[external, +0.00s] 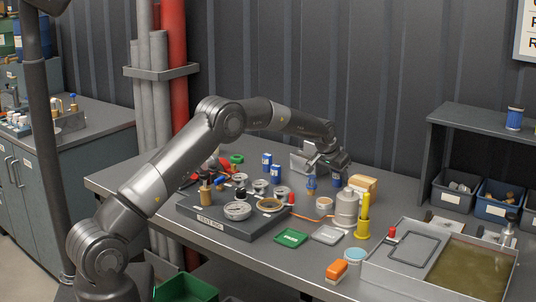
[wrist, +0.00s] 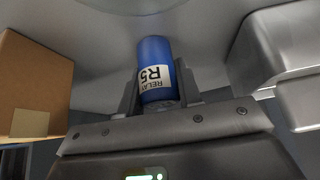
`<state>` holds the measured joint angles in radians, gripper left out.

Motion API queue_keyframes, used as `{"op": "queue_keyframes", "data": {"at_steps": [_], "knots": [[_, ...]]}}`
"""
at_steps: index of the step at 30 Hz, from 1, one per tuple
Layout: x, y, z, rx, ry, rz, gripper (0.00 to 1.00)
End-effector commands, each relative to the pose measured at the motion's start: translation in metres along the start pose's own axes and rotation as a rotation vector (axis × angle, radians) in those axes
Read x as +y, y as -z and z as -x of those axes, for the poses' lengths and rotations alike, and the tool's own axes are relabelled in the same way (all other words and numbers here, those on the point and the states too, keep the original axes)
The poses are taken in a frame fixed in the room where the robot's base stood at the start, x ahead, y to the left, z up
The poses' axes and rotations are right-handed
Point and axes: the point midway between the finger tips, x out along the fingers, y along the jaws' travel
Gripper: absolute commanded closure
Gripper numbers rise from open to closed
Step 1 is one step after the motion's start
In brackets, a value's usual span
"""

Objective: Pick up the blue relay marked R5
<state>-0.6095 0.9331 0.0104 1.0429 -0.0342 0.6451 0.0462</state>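The blue relay (wrist: 156,57) carries a white label reading RELAY R5, upside down in the wrist view. My gripper (wrist: 158,98) has one finger on each side of it, close against its sides, and appears shut on it. The relay's near end is hidden between the fingers. In the external view my gripper (external: 333,172) points down over the back right of the bench, with the blue relay (external: 337,181) below it. I cannot tell whether the relay touches the bench top.
A cardboard box (wrist: 36,85) is left of my gripper and a grey metal box (wrist: 285,60) is right of it in the wrist view. Two other blue relays (external: 271,169) stand farther left. A metal canister (external: 347,207) and yellow cylinder (external: 363,218) stand in front.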

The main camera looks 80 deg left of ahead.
Motion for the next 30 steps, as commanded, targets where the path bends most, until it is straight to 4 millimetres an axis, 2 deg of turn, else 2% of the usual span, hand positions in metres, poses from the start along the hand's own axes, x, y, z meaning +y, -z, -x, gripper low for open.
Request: {"op": "queue_keyframes", "data": {"at_steps": [1, 8, 19, 23, 27, 30], "knots": [[0.0, 0.0, 0.0, 0.0, 0.0, 0.0, 0.72], [0.0, 0.0, 0.0, 0.0, 0.0, 0.0, 0.91], [0.0, 0.004, 0.006, 0.002, 0.0, 0.0, 0.92], [0.0, 0.01, 0.017, 0.002, 0.0, 0.0, 0.92], [0.0, 0.023, 0.04, 0.005, 0.001, -0.001, 0.92], [0.022, 0.017, 0.055, 0.002, -0.002, -0.004, 0.92]]}}
